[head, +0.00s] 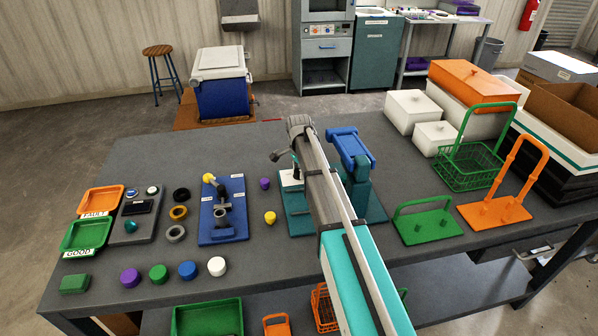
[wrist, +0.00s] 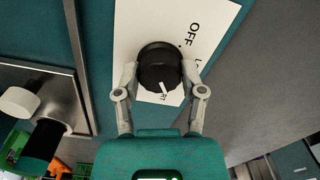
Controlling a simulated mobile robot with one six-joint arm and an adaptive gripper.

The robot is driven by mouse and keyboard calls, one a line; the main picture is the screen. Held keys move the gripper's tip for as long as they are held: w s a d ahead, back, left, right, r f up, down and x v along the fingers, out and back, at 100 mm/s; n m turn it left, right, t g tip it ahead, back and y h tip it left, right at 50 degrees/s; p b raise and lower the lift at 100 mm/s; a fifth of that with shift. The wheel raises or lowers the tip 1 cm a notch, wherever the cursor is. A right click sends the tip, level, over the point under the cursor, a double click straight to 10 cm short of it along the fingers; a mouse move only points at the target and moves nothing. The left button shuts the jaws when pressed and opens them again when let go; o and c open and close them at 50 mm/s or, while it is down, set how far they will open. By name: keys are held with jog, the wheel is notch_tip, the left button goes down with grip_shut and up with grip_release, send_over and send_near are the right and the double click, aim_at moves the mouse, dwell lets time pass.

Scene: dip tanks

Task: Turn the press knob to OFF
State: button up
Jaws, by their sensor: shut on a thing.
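The press knob (wrist: 158,62) is round and black, on a white label plate (wrist: 128,38) fixed to a teal surface. My gripper (wrist: 160,72) is shut on it, one finger on each side. The white pointer mark on the knob lies at its lower right, by the letters "RT". The word OFF (wrist: 195,34) is printed to the upper right, away from the pointer. Another word is mostly hidden by the knob and finger. In the head view, the press (head: 350,148) has a blue top and teal base. My arm hides the knob there.
A blue fixture (head: 222,232), colored knobs and trays (head: 84,234) cover the bench left of my arm. A green basket (head: 467,168), green holder (head: 427,225) and orange holder (head: 497,212) stand to the right. The bench (head: 125,166) is clear at the back left.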

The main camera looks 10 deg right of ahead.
jog(key=n, duration=1.7)
jog(key=shift+n, duration=0.4)
jog(key=n, duration=0.5)
jog(key=shift+n, duration=0.3)
jog(key=o, duration=1.1)
jog(key=shift+o, duration=0.2)
jog(key=shift+m, duration=0.4)
